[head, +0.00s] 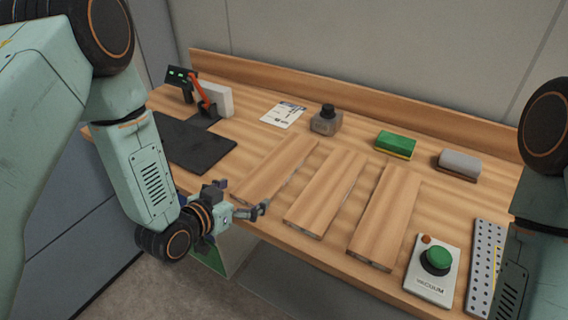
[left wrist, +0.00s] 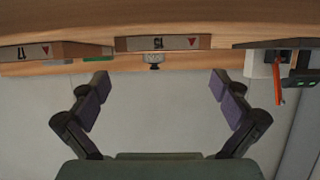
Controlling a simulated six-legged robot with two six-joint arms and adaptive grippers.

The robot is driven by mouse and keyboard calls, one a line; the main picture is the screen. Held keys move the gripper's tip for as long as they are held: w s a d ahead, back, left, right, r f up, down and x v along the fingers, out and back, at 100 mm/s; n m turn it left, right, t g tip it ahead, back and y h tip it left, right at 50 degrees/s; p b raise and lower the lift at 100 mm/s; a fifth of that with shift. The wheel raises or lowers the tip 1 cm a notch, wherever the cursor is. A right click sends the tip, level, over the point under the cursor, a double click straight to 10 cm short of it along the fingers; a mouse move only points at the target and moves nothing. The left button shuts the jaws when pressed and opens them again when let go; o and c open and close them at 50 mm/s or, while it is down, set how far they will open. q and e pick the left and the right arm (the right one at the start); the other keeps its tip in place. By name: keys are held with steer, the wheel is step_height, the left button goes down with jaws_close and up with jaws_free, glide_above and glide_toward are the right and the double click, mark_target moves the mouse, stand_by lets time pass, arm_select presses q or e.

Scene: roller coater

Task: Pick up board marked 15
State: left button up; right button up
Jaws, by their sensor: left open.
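The board marked 15 (left wrist: 162,43) shows its front end, label upside down, in the middle of the left wrist view. It appears to be the leftmost of three wooden boards in the head view (head: 279,172), lying flat, its near end partly hidden by my gripper. My left gripper (head: 244,198) is open and empty at the bench's front edge, by that near end. In the left wrist view its fingers (left wrist: 160,88) are spread wide, with nothing between them. My right gripper is out of frame; only the right arm shows.
The middle board (head: 326,190) and right board (head: 386,215) lie alongside with narrow gaps. A dark mat (head: 196,143) is left of the boards. A vacuum button box (head: 432,270) and perforated plate (head: 484,265) stand right. A knobbed block (head: 326,122) and green sponge (head: 395,144) sit behind.

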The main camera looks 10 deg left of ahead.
mark_target(260, 183)
arm_select(q)
steer(key=shift+w+f, duration=0.45)
steer(key=shift+w, duration=0.3)
steer(key=x, duration=0.4)
steer(key=shift+d+r, duration=0.1)
steer(key=shift+w+d, duration=0.15)
steer(key=shift+d, duration=0.05)
steer(key=shift+a, duration=0.35)
steer(key=shift+c, duration=0.3)
steer(key=shift+a, duration=0.1)
steer(key=shift+c, duration=0.8)
steer(key=shift+d, duration=0.4)
steer(key=c, duration=0.6)
steer(key=shift+a, duration=0.25)
steer(key=c, duration=0.3)
